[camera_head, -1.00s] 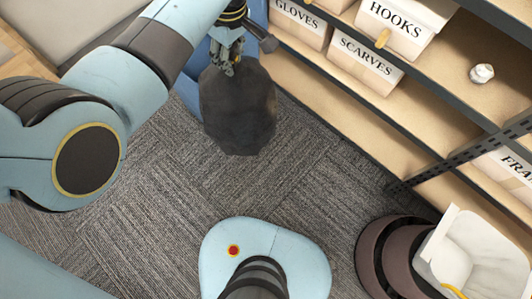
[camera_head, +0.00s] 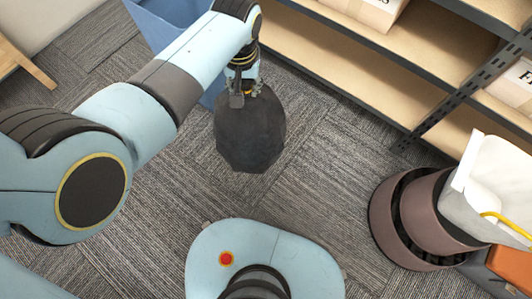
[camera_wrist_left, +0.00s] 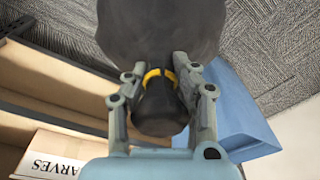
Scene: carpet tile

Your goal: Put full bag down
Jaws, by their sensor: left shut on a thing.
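The full bag is a dark grey, rounded sack (camera_head: 250,135), hanging below my left gripper (camera_head: 245,92) in the head view. In the left wrist view the gripper (camera_wrist_left: 160,90) is shut on the bag's dark gathered neck, which has a yellow band (camera_wrist_left: 158,75). The bag's body (camera_wrist_left: 160,30) fills the top middle of that view. In the head view the bag shows against the carpet, and I cannot tell whether its bottom touches the floor. My right gripper is not in view.
A blue bin (camera_head: 168,18) stands behind my left arm. Shelving (camera_head: 340,62) with labelled boxes runs along the upper right. A brown round base with a white container (camera_head: 478,190) stands at the right. Carpet (camera_head: 320,180) between the bag and that base is clear.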

